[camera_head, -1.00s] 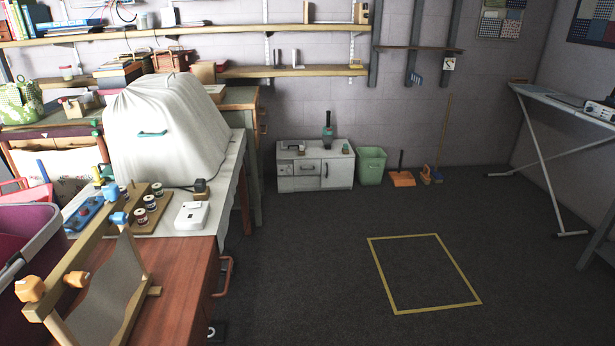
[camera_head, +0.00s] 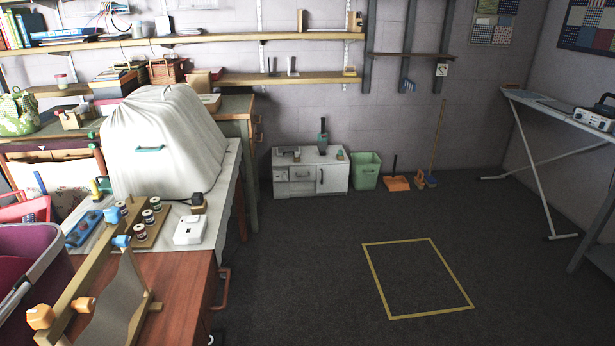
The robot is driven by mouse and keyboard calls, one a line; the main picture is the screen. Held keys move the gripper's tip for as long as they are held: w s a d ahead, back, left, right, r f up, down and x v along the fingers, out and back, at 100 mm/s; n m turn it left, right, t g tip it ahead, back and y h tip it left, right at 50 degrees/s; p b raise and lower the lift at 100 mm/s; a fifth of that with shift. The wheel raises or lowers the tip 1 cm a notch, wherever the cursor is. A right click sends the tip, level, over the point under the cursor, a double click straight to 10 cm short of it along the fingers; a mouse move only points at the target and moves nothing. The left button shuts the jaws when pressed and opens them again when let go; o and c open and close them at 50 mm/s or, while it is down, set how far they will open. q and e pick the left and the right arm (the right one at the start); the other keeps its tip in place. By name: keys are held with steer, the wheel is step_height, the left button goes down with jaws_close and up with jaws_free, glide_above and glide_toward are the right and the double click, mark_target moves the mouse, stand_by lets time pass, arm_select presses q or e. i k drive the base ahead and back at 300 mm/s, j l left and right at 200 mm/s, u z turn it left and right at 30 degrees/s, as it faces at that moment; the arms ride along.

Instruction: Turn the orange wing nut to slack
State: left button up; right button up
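Orange wing nut parts show at the lower left, on the near end of a wooden frame (camera_head: 97,258) at the bench's left side. One orange piece (camera_head: 40,316) sits on the outer left side of the frame's bar, and a smaller orange piece (camera_head: 83,304) is on the bar's right side. I cannot tell whether they belong to one nut. Blue pieces of similar shape (camera_head: 121,241) sit near the frame's far end. A grey cloth sheet (camera_head: 112,310) hangs from the frame. Neither of my grippers is in view.
The frame stands on a reddish wooden bench (camera_head: 185,290). A purple bin (camera_head: 30,255) stands close on the left. A white box (camera_head: 190,229), thread spools (camera_head: 149,216) and a covered machine (camera_head: 165,150) lie beyond. The floor at right is open, with a yellow taped square (camera_head: 418,277).

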mark_target(86, 305)
steer(key=u, duration=1.35)
